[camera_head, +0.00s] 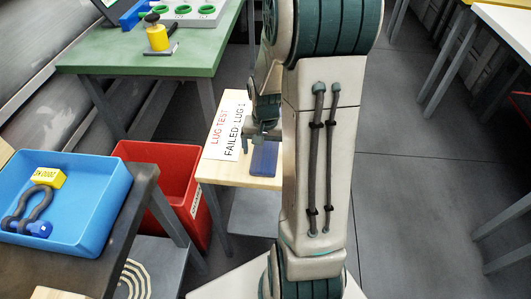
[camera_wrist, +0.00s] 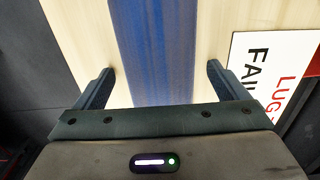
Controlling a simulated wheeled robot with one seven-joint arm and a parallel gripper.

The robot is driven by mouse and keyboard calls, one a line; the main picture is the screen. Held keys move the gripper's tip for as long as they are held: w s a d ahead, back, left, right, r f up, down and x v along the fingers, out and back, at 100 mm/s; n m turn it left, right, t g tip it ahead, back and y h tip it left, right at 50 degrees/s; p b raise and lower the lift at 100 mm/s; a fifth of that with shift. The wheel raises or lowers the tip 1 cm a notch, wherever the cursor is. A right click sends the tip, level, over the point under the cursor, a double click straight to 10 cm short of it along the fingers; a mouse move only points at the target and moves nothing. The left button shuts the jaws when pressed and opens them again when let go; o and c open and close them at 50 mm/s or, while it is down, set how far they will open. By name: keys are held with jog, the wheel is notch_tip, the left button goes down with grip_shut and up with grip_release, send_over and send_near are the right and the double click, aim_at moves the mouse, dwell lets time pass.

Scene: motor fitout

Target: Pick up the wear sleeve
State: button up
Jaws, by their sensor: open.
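A blue piece (camera_head: 264,158), which looks like the wear sleeve, lies on a pale wooden table top (camera_head: 222,174). In the wrist view the blue piece (camera_wrist: 153,35) runs as a long band up the picture, between my two fingers. My gripper (camera_wrist: 160,67) is open, with bare wood showing between each finger and the blue piece. In the head view my gripper (camera_head: 262,137) is just above and behind the blue piece, and my arm hides part of the table. The gap in height cannot be told.
A white "LUG TEST FAILED" sign (camera_head: 226,125) lies beside the blue piece. A red bin (camera_head: 165,178) stands to the left. A blue tray (camera_head: 92,222) holds a shackle (camera_head: 30,212) and a yellow tag (camera_head: 48,177). A green table (camera_head: 110,55) is behind; open floor lies right.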

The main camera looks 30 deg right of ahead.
jog(key=c, duration=1.1)
jog(key=shift+r, duration=0.2)
